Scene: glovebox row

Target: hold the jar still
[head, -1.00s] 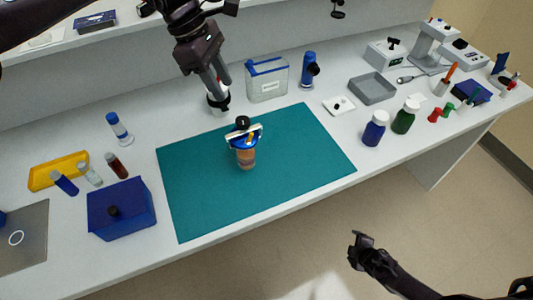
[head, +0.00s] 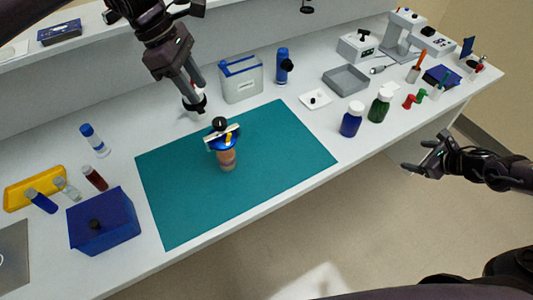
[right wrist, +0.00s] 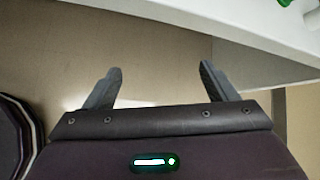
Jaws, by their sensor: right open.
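The jar (head: 227,158) stands upright on the teal mat (head: 285,150). Its body is orange-brown and its lid is blue. A pale bar with an orange piece and a black knob sits across its top. My left gripper (head: 193,92) points down behind the mat, at a white and black item (head: 196,107); whether its fingers are closed on that item is unclear. My right gripper (head: 420,155) is open and empty, off the front edge of the bench, well right of the jar. In the right wrist view its two fingers (right wrist: 160,75) stand apart over floor.
A blue bottle (head: 351,120) and a green bottle (head: 379,106) stand right of the mat, near the bench front. A grey tray (head: 346,80) and clear bin (head: 241,80) are behind. A blue box (head: 104,222) is at the left. The mat around the jar is clear.

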